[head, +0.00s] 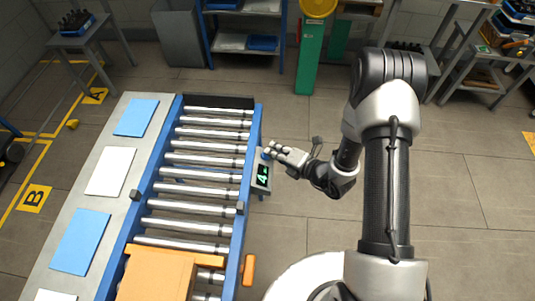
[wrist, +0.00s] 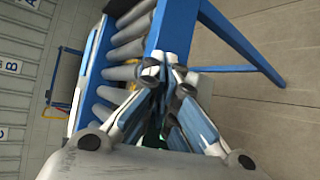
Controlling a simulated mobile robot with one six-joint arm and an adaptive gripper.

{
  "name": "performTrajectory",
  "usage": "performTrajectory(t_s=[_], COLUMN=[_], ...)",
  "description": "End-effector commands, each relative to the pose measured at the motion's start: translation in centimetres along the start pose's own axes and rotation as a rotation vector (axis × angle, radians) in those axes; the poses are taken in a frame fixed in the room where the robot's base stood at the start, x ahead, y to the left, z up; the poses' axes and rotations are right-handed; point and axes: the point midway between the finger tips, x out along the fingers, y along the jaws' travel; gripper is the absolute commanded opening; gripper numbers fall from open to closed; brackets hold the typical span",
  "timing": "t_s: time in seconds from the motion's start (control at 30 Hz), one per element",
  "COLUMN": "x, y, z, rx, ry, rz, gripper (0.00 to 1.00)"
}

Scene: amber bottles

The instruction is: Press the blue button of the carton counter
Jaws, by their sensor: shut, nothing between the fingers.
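The carton counter (head: 261,177) is a small box on the right rail of the roller conveyor, with a lit green display that appears to read 4. Its blue button (head: 265,156) shows as a small blue spot at the far end of the box, partly covered by my fingertips. My gripper (head: 271,150) is shut and empty, its tips at the button; I cannot tell whether they touch it. In the wrist view my gripper (wrist: 170,62) has its fingers together and hides most of the counter; a bit of green shows between them.
The roller conveyor (head: 205,152) has blue rails, with a cardboard carton (head: 157,277) at its near end. A grey side table (head: 125,135) with blue and white sheets runs along its left. An orange object (head: 248,269) sits on the right rail's outer side.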

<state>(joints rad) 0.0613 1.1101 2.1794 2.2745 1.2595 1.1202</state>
Motion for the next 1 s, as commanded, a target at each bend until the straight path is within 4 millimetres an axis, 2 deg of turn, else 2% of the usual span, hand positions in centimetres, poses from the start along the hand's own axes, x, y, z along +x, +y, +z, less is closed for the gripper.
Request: performTrajectory(t_s=[0.4, 1.0], x=[0.33, -0.42], y=[-0.25, 0.30], z=[-0.35, 0.16], rx=[0.000, 0.000], ry=[0.003, 0.002], rz=[-0.001, -0.001], gripper=[0.00, 0.00])
